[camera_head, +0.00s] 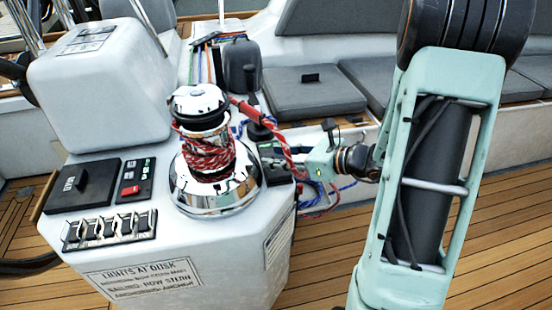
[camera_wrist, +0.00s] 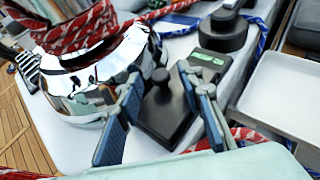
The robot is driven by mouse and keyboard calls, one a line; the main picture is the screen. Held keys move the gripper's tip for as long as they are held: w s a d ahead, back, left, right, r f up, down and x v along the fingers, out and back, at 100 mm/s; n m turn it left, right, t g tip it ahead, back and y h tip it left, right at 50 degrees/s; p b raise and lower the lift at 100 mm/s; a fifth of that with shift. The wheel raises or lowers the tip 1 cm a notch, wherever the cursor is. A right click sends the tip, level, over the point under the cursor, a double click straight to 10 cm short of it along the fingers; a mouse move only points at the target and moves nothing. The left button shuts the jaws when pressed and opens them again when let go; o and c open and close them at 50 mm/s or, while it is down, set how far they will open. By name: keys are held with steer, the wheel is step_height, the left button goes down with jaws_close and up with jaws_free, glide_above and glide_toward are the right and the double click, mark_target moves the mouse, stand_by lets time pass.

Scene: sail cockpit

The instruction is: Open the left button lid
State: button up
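In the wrist view, my gripper (camera_wrist: 160,76) is open, with one finger on each side of a dark rectangular panel (camera_wrist: 160,131). A black rounded lid or knob (camera_wrist: 162,104) sits on this panel between the fingers, and looks closed. I see no clear contact with either finger. A second black round button or lid (camera_wrist: 224,30) sits farther back. I cannot tell for sure which is the left one. In the head view, my gripper (camera_head: 296,168) is small, right of the winch, and its fingers are mostly hidden; a black round button (camera_head: 261,131) shows behind.
The chrome winch (camera_head: 207,150) with red rope stands close left of my gripper; it also shows in the wrist view (camera_wrist: 92,82). Red and blue ropes (camera_head: 320,190) hang around the gripper. A switch panel (camera_head: 110,228) and a black-lidded control box (camera_head: 84,186) are at left.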

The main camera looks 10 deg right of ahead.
steer(key=shift+w+a+f, duration=0.15)
steer(key=shift+w+a, duration=0.05)
steer(key=shift+a, duration=0.05)
jaws_close()
